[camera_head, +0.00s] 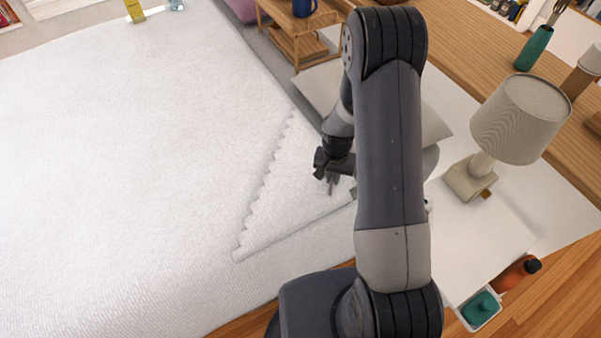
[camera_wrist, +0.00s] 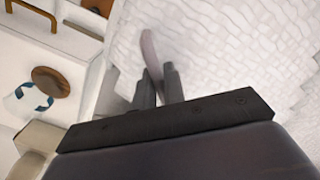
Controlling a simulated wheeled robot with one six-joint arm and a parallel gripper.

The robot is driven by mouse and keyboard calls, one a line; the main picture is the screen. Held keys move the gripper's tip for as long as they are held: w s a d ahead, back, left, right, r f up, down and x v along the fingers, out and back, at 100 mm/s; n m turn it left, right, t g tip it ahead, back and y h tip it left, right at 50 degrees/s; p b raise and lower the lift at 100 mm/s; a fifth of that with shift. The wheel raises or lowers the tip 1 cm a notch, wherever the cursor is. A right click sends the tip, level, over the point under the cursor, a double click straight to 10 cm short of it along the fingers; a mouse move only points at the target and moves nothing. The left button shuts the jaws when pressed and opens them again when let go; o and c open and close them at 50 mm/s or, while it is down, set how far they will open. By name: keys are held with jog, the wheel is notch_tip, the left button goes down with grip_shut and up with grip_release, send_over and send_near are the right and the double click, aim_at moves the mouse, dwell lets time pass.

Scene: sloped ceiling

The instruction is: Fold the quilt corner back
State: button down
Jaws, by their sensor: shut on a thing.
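The white quilt (camera_head: 120,150) covers the bed. Its corner lies folded over as a triangular flap (camera_head: 285,185) with a scalloped edge, on the right side of the bed. My gripper (camera_head: 332,184) is at the right part of this flap, low over the cloth. In the wrist view, my gripper's two fingers (camera_wrist: 158,74) are close together, with a thin greyish strip between and beyond them. The woven quilt (camera_wrist: 230,45) fills the upper right there. My gripper is shut on the quilt corner; the exact grip is partly hidden by my arm in the head view.
A pillow (camera_head: 432,122) lies behind my arm. A beige lamp (camera_head: 518,118) stands on the white bedside surface to the right, with a tray of bottles (camera_head: 482,309) at its front. A wooden stand (camera_head: 300,40) with a blue mug (camera_head: 303,8) is at the back.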

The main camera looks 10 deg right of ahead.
jog(key=shift+w+r, duration=0.2)
jog(key=shift+r, duration=0.35)
jog(key=shift+a, duration=0.1)
jog(key=shift+w+a+r+p, duration=0.15)
jog(key=shift+a+r+p, duration=0.05)
jog(key=shift+r, duration=0.35)
jog(key=shift+w+a+r+p, duration=0.15)
jog(key=shift+r+p, duration=0.1)
jog(key=shift+r, duration=0.3)
jog(key=shift+w+a+r+p, duration=0.15)
jog(key=shift+a+r+p, duration=0.05)
jog(key=shift+r, duration=0.35)
jog(key=c, duration=2.1)
grip_release()
jog(key=shift+w+a+r+h+p, duration=0.2)
jog(key=shift+a+r+p, duration=0.15)
jog(key=shift+r, duration=0.25)
jog(key=shift+w+a+r+h+p, duration=0.2)
jog(key=shift+a+r, duration=0.25)
jog(key=shift+r, duration=0.15)
jog(key=shift+o, duration=0.2)
